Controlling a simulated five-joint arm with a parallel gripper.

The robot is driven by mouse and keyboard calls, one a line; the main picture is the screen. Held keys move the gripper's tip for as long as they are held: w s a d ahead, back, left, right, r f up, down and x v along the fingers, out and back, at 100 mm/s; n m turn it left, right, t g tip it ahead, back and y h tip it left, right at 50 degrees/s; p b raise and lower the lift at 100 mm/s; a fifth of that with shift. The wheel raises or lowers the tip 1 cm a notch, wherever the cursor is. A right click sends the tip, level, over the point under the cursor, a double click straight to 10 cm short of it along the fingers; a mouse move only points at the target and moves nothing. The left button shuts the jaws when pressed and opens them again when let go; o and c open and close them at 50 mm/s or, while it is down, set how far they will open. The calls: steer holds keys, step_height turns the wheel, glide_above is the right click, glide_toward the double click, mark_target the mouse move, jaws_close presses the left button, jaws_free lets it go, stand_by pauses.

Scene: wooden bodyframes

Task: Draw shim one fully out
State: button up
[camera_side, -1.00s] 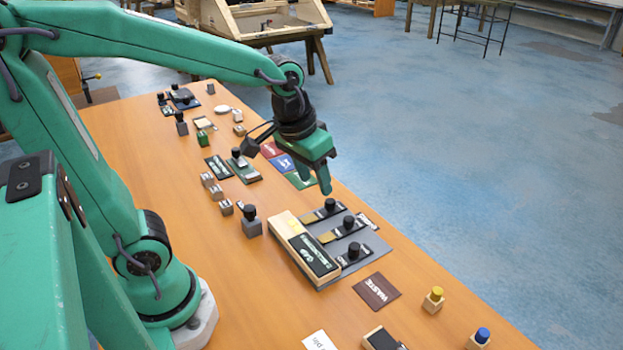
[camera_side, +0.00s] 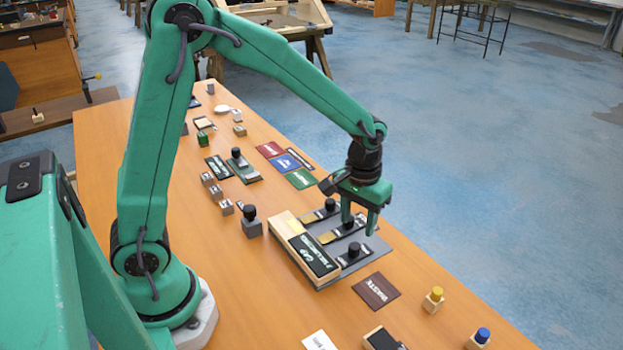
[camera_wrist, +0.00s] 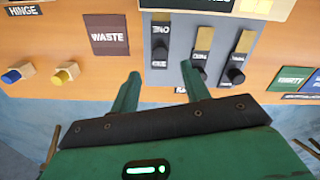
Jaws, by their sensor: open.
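Shim one (camera_wrist: 159,60) is a dark strip lettered ONE with a black knob, at the left of three strips in the wrist view. In the side view its black knob (camera_side: 354,250) stands nearest the WASTE card. Its inner end meets the wooden gap block (camera_side: 284,228). My gripper (camera_wrist: 160,72) is open and empty. In the wrist view its fingertips lie left and right of shim one's line. In the side view my gripper (camera_side: 360,228) hangs over the grey plate (camera_side: 375,243), apparently above the knobs; the exact height is unclear.
Shim two (camera_wrist: 201,58) and shim three (camera_wrist: 239,58), with yellow ends and black knobs, lie close to the right finger in the wrist view. The WASTE card (camera_side: 377,291) lies flat beside the plate. Yellow-topped (camera_side: 433,299) and blue-topped (camera_side: 480,337) blocks stand farther along.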

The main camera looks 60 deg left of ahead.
mark_target(355, 246)
steer(key=shift+f, duration=0.1)
steer(key=shift+f, duration=3.8)
jaws_close()
